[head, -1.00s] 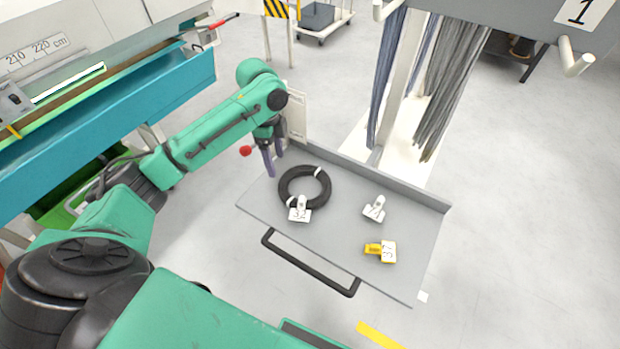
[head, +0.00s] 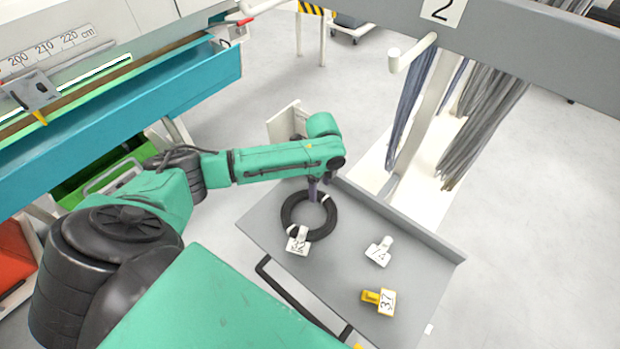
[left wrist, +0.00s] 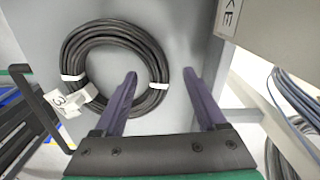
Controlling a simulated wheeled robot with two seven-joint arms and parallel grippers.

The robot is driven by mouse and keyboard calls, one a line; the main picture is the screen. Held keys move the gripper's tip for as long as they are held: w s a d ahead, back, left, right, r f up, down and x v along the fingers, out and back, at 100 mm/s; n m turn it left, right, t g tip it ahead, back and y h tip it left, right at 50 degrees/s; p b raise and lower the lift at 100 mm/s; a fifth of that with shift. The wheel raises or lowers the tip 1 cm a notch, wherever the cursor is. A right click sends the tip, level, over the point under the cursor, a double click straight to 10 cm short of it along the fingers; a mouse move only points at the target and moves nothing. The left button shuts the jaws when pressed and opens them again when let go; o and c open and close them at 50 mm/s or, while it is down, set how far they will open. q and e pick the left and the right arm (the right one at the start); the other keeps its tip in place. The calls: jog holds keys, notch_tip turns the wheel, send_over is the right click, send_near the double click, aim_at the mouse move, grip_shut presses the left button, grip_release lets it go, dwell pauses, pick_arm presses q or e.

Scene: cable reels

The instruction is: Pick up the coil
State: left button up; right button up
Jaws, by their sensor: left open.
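The coil (head: 288,213) is a black ring of cable with white ties and a white tag (head: 299,243) reading 32. It lies flat on the grey tray (head: 340,255), near its left end. My left gripper (head: 318,190) is over the coil's far side, pointing down, open and empty. In the left wrist view the coil (left wrist: 72,62) lies beyond the open fingers (left wrist: 159,74). One fingertip appears over the ring's inner side and the other just outside it, with the rim between. Whether they touch the coil I cannot tell. My right gripper is not in view.
A white tag clip (head: 379,252) and a yellow tag clip (head: 379,300) lie on the tray's right part. The tray has a raised back edge (head: 400,222) and a black handle (head: 290,297) in front. Grey cables (head: 480,120) hang behind from a rack (head: 530,45).

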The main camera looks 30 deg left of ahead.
pick_arm(q)
jog(key=shift+s+f, duration=0.15)
jog(key=shift+f, duration=0.55)
jog(key=shift+s+f, duration=0.15)
jog(key=shift+f, duration=0.55)
jog(key=shift+w, duration=0.1)
grip_shut()
